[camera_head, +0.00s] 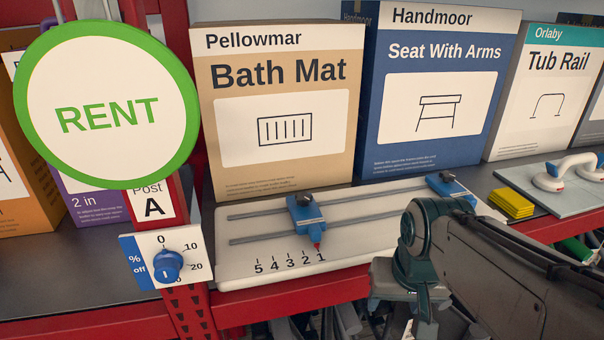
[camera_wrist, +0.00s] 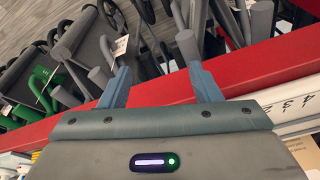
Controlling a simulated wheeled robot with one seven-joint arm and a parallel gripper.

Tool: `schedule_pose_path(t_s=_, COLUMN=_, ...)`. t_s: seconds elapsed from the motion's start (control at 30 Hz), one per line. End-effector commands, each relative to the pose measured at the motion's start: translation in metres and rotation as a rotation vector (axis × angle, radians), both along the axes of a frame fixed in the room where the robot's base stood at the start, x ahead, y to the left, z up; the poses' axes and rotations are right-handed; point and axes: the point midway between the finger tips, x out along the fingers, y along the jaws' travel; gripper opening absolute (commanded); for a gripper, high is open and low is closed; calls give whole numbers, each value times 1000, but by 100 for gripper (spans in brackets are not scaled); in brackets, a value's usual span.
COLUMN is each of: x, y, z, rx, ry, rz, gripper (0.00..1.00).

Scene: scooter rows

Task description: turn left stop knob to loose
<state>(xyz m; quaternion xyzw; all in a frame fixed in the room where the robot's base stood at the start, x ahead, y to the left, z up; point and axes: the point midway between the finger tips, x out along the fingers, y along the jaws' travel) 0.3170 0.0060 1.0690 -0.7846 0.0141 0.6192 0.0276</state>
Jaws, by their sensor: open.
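A white board (camera_head: 235,275) on the shelf carries two grey rails and a printed scale from 5 to 1. The left stop (camera_head: 308,225), a blue block with a red pointer, sits on the rails with the pointer near 1. Its dark knob (camera_head: 304,200) is on top; I cannot read its setting. A second blue stop (camera_head: 452,190) is at the right end, partly behind my arm. My gripper is right of the left stop and in front of the shelf edge, apart from it. In the wrist view my gripper (camera_wrist: 163,82) is open and empty, its blue-grey fingers spread.
A % off dial (camera_head: 167,265) is on the post at left, under a round RENT sign (camera_head: 108,104). Boxes stand behind the board. Yellow blocks (camera_head: 511,203) and a grab rail (camera_head: 565,172) are at right. Handles (camera_wrist: 75,45) lie below the red shelf edge (camera_wrist: 260,65).

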Motion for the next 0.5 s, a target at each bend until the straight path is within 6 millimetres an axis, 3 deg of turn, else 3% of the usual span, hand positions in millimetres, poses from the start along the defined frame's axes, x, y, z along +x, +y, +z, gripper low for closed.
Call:
schedule_pose_path(t_s=0.2, x=60, y=21, z=63, rx=48, ry=54, rz=-95, gripper=57)
schedule_pose_path(t_s=0.5, x=137, y=58, z=130, rx=80, ry=132, rz=-250, gripper=57)
